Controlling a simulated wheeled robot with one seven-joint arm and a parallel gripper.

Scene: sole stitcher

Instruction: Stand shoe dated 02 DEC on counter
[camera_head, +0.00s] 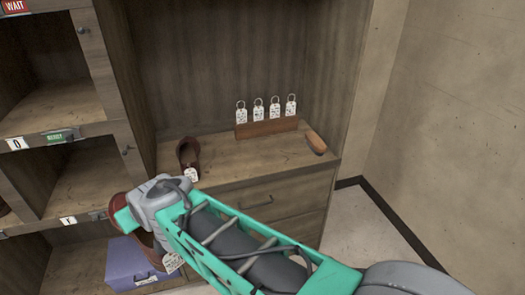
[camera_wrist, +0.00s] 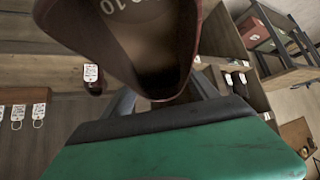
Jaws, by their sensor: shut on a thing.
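My gripper (camera_head: 126,214) is shut on a reddish-brown shoe (camera_head: 150,250), held in front of the shelves at the left of the counter. A white tag (camera_head: 172,262) hangs from it; its writing is too small to read. The wrist view shows the held shoe (camera_wrist: 150,45) large and close, with "10" inside it, above my gripper (camera_wrist: 160,100). Another dark brown shoe (camera_head: 188,152) stands on the wooden counter (camera_head: 235,165) near its left end, with a white tag at its front. That tag's date is not legible.
A wooden block (camera_head: 266,128) with several white ringed tags stands at the counter's back. A tan wooden piece (camera_head: 316,142) lies at the right end. A purple box (camera_head: 135,268) sits in the lower shelf. The counter's middle front is clear.

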